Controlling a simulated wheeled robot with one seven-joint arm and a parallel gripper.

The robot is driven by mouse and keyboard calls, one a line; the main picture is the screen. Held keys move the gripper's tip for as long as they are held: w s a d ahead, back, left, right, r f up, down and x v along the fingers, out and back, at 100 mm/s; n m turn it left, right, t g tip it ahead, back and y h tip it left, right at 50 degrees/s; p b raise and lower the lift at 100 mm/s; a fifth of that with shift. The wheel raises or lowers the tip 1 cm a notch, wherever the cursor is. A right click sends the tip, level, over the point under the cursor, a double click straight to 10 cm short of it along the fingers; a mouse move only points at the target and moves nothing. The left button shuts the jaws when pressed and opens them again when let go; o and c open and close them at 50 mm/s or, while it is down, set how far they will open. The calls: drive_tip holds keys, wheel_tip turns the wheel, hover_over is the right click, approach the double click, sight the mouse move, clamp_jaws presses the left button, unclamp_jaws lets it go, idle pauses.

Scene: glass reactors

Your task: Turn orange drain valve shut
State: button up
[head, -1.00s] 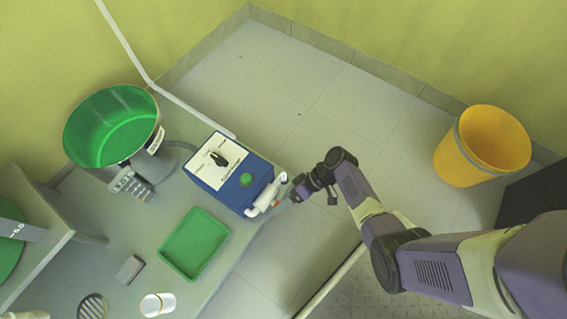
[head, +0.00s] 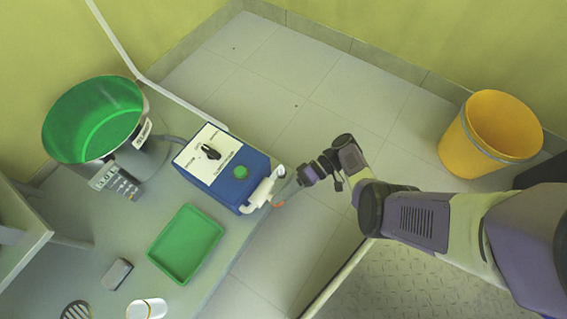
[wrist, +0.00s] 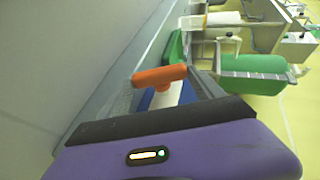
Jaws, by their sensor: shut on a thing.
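The orange drain valve (wrist: 160,76) is a T-shaped handle on a white pipe. In the wrist view it lies between the fingers of my gripper (wrist: 165,92), which is shut on it. In the head view only a small bit of the orange handle (head: 278,204) shows below the white pipe (head: 262,190) at the front of the blue box (head: 228,172). My gripper (head: 284,195) reaches it there from the right, with its fingertips at the handle. The contact of the fingers on the handle is partly hidden.
A green tray (head: 163,248) and a green-lined round vessel (head: 135,100) stand on the grey bench. A yellow bin (head: 465,158) stands on the floor at right.

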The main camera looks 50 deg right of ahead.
drive_tip(key=shift+s, duration=0.15)
drive_tip(key=o, duration=1.4)
drive_tip(key=shift+c, duration=0.2)
drive_tip(key=v, duration=0.7)
drive_tip(key=shift+d, duration=0.35)
drive_tip(key=shift+r, duration=0.1)
